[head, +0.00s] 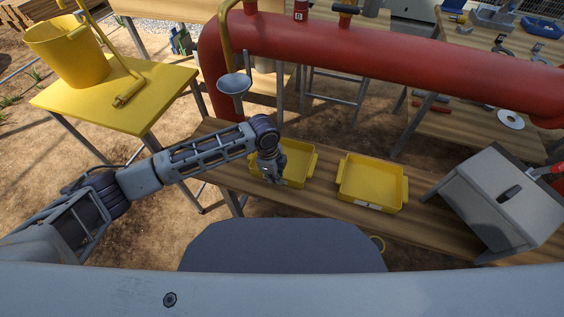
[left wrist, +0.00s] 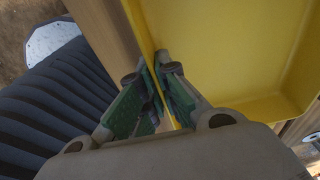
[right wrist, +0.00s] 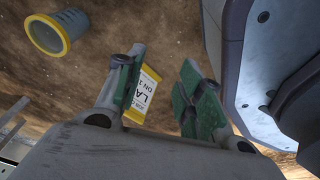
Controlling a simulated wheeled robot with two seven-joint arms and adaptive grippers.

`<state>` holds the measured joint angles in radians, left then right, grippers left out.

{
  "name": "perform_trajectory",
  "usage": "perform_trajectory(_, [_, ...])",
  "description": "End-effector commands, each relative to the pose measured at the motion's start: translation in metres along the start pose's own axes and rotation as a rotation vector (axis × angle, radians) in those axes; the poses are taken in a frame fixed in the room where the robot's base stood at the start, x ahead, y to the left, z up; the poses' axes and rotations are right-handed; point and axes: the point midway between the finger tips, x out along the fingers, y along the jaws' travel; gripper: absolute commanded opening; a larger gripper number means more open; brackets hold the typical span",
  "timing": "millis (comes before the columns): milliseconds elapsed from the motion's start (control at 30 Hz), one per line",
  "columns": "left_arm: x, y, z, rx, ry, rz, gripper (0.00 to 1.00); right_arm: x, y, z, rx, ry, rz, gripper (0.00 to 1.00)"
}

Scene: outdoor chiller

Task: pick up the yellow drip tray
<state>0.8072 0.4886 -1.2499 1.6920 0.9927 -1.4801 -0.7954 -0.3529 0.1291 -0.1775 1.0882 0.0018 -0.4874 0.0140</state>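Two shallow yellow trays are on the wooden bench in the head view: a left one (head: 298,150) and a right one (head: 372,180) with a pale label on its near side. My left gripper (head: 272,180) is at the near-left edge of the left tray and covers part of it. In the left wrist view, the fingers (left wrist: 156,85) stand either side of that tray's wall (left wrist: 146,35), their pads close against it. The tray appears flat on the bench. My right gripper (right wrist: 157,65) is open and hidden in the head view.
A grey box (head: 500,200) stands right of the trays. A red pipe (head: 370,55) runs behind the bench; a funnel (head: 234,84) is near its bend. A yellow stand (head: 120,97) bears a yellow bucket (head: 70,52). A yellow-rimmed cup (right wrist: 50,35) and label (right wrist: 148,88) lie near my right gripper.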

Motion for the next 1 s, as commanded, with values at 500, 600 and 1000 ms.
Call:
perform_trajectory(500, [-0.027,-0.001,-0.003,0.000,0.001,-0.004,0.00,-0.001,-0.009,0.007,0.006,-0.009,-0.010,0.38])
perform_trajectory(600, [-0.041,-0.001,-0.005,0.000,0.000,-0.003,0.00,-0.001,-0.009,0.013,0.005,-0.014,-0.010,0.38])
perform_trajectory(1000, [-0.092,-0.001,-0.011,-0.001,0.002,-0.002,0.00,0.000,0.006,0.024,-0.007,-0.018,0.006,0.38])
